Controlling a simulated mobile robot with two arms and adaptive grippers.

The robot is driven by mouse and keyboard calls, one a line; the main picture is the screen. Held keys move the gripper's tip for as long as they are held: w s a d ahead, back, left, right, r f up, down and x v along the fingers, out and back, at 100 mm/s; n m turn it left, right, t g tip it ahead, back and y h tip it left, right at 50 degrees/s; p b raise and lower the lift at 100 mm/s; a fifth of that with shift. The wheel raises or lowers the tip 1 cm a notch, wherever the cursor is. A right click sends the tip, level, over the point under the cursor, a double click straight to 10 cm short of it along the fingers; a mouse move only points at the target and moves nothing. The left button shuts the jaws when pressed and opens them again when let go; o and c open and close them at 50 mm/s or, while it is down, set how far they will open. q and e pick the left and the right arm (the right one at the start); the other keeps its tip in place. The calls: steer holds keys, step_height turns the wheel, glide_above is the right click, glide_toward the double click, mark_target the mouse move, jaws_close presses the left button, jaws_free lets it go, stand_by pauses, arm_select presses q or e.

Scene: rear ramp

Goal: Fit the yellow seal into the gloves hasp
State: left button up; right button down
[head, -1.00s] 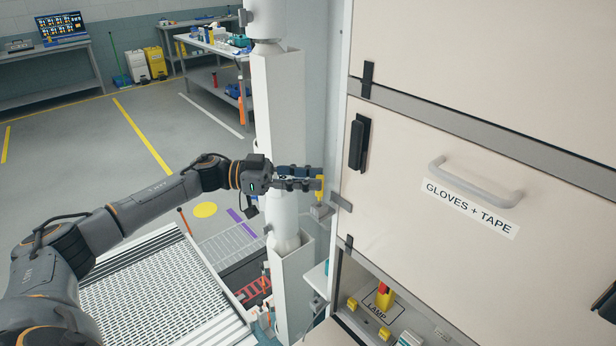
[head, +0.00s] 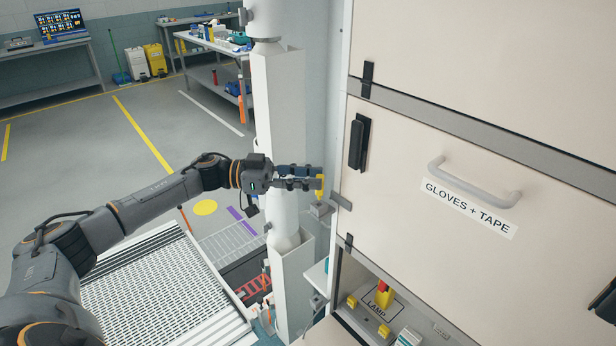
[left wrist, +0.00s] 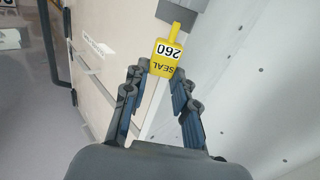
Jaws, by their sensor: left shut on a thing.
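My left gripper (head: 318,178) is shut on the yellow seal (head: 320,187) beside the left edge of the cabinet. In the left wrist view the seal (left wrist: 166,57) sits between the two fingertips (left wrist: 163,72), its face marked SEAL and 260. Its narrow yellow stem points at a grey metal tab (left wrist: 180,14), which looks like the hasp; I cannot tell whether the stem has entered it. In the head view a grey hasp tab (head: 341,201) sticks out from the GLOVES + TAPE door (head: 430,240), with a small grey block (head: 320,209) below the seal. My right gripper is not in view.
A white column (head: 280,130) stands just behind my left gripper. The door has a grey handle (head: 475,182) and a black latch (head: 359,142). An open lower LAMP compartment (head: 375,312) lies below. A ribbed ramp (head: 160,285) is at the lower left.

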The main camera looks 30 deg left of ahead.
arm_select(q)
steer(key=shift+f+b, duration=0.65)
steer(key=shift+f, duration=1.1)
steer(key=o, duration=0.9)
steer(key=shift+r, duration=0.1)
steer(key=v, duration=1.2)
